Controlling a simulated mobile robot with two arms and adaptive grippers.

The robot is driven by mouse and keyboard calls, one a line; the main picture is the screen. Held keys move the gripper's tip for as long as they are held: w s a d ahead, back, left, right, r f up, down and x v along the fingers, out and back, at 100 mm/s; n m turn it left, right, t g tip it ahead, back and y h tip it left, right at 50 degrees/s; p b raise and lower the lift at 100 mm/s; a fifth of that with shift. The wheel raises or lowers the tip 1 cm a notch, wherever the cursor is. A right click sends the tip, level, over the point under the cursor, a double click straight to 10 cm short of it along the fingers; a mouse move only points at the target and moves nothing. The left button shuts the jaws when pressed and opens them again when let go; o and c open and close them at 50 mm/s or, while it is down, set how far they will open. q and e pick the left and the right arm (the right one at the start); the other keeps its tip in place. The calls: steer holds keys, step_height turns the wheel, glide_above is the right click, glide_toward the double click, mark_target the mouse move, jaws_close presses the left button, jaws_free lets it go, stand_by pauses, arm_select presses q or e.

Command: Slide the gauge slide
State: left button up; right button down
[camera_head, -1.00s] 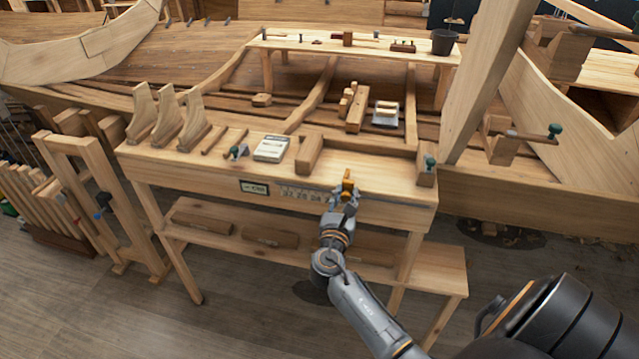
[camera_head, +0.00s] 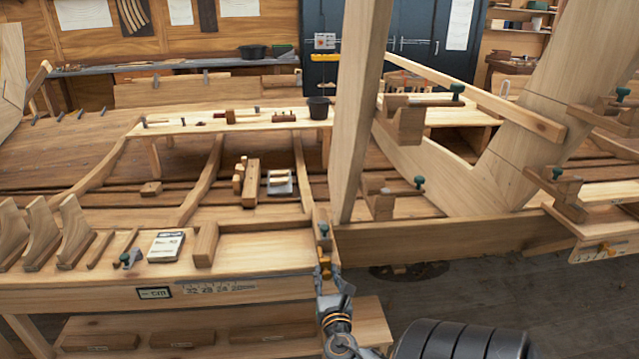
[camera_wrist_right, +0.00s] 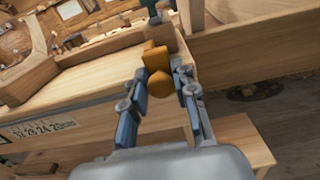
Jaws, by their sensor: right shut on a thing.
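The gauge slide (camera_head: 323,262) is an orange-yellow block at the right end of the bench's front edge. It sits right of the printed number scale (camera_head: 218,287) and just in front of a green-knobbed clamp (camera_head: 324,231). In the right wrist view, the slide (camera_wrist_right: 157,62) has a rounded orange knob on its near side. My right gripper (camera_head: 326,284) is shut on this knob, with a finger on each side of it, and it also shows in the right wrist view (camera_wrist_right: 160,88). My left gripper is out of view.
A wooden block (camera_head: 206,244) and a white card (camera_head: 166,246) lie further left. A tall timber post (camera_head: 356,120) rises behind the bench's right end. Floor (camera_head: 480,290) is open to the right.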

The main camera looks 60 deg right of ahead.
steer(key=shift+s+d, duration=0.1)
steer(key=c, duration=1.1)
jaws_free()
steer(key=shift+c, duration=0.2)
steer(key=shift+o, duration=0.2)
steer(key=shift+s+d, duration=0.1)
steer(key=shift+s+a+f, duration=0.1)
steer(key=shift+s+a, duration=0.05)
steer(key=shift+a, duration=0.2)
steer(key=v, duration=1.1)
steer(key=shift+s+a, duration=0.1)
steer(key=shift+s, duration=0.05)
